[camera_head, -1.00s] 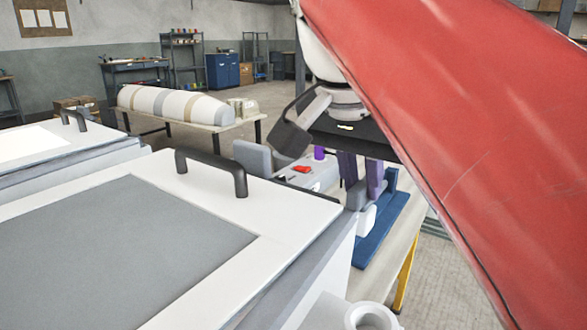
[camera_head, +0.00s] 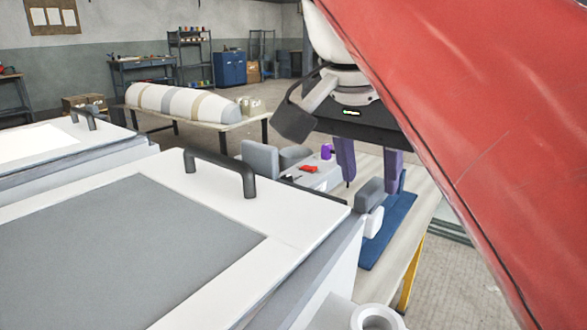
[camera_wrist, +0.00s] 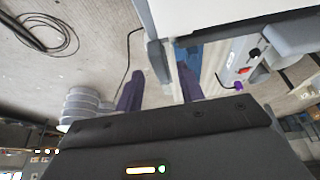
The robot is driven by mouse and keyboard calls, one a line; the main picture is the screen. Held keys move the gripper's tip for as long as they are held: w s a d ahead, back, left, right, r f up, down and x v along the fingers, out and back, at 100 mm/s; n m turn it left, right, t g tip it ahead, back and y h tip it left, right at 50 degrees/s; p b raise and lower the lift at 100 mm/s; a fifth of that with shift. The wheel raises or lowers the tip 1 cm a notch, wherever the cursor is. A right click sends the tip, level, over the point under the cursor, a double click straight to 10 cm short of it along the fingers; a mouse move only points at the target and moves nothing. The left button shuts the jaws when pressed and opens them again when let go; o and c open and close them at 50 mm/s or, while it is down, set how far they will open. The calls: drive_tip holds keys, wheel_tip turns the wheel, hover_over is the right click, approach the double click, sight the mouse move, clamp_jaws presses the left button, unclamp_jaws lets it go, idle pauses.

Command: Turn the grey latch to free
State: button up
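My gripper (camera_head: 370,187) hangs fingers-down over the bench, its two purple fingers apart with nothing between them. In the wrist view my gripper (camera_wrist: 160,72) also shows its fingers apart. Below the fingers in the head view, a grey block (camera_head: 369,194) stands at a blue base (camera_head: 388,235), with a white block (camera_head: 373,222) in front. Other grey rounded pieces (camera_head: 260,158) stand to the left on the bench. I cannot tell which grey part is the latch, or its turn position. No contact between fingers and a grey part is clear.
A large white case with a black handle (camera_head: 220,165) fills the near left. A table with a wrapped mould (camera_head: 180,102) stands behind. The upper right is blocked close to the camera.

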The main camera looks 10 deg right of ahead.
drive_tip(key=v, duration=0.6)
drive_tip(key=shift+s+d, duration=0.1)
